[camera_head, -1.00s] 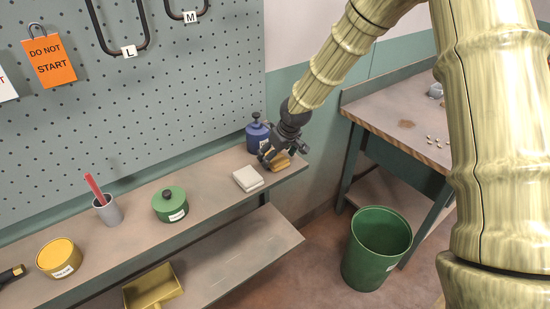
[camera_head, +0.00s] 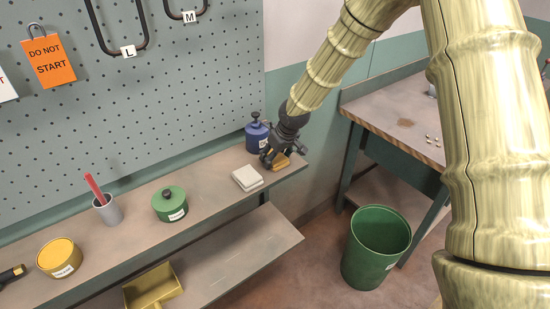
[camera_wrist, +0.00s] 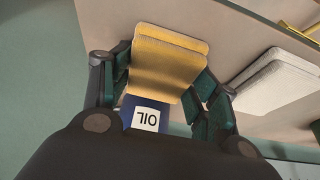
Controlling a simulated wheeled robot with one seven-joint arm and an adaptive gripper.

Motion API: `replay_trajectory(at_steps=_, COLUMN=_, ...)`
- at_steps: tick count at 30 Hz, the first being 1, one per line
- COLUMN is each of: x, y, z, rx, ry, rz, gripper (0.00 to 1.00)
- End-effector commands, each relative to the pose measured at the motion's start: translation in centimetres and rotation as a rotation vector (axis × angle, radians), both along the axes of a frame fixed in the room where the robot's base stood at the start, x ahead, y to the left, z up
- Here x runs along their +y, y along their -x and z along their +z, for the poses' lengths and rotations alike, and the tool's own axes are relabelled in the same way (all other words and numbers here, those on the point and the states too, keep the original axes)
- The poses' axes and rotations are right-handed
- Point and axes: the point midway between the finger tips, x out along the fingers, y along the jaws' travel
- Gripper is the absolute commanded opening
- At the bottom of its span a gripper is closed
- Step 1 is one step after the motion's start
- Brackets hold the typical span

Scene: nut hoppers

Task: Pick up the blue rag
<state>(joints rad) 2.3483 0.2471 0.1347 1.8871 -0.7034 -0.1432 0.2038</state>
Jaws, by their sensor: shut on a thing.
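A folded mustard-yellow cloth (camera_head: 282,161) lies near the right end of the upper shelf. My gripper (camera_head: 275,158) is over it, with its fingers shut on it. In the wrist view the yellow cloth (camera_wrist: 168,65) sits between the two dark fingers of my gripper (camera_wrist: 163,88). I cannot tell whether it is clear of the shelf. No blue rag shows; the folded cloths in view are yellow and off-white. The off-white cloth (camera_head: 247,178) lies to the left on the shelf and also shows in the wrist view (camera_wrist: 275,82).
A blue oil can (camera_head: 256,135) stands close behind my gripper; its label shows in the wrist view (camera_wrist: 146,118). A green tin (camera_head: 170,204), grey cup (camera_head: 108,211) and yellow tin (camera_head: 60,257) stand along the shelf (camera_head: 215,178). A green bin (camera_head: 376,250) stands on the floor.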

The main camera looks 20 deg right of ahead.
Motion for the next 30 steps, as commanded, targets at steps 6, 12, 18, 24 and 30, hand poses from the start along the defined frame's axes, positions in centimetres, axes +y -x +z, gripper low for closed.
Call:
replay_trajectory(at_steps=6, x=0.0, y=-0.1, z=0.9, rx=-0.002, ry=-0.001, rz=0.0, gripper=0.33)
replay_trajectory(at_steps=12, x=0.1, y=-0.1, z=2.9, rx=-0.003, ry=-0.001, rz=0.0, gripper=0.33)
replay_trajectory(at_steps=18, x=1.0, y=2.6, z=3.5, rx=0.0, ry=0.002, rz=0.001, gripper=0.33)
replay_trajectory(at_steps=24, x=2.5, y=6.4, z=3.9, rx=0.0, ry=0.003, rz=0.003, gripper=0.33)
replay_trajectory(at_steps=30, x=3.9, y=10.4, z=4.3, rx=-0.001, ry=0.002, rz=0.001, gripper=0.33)
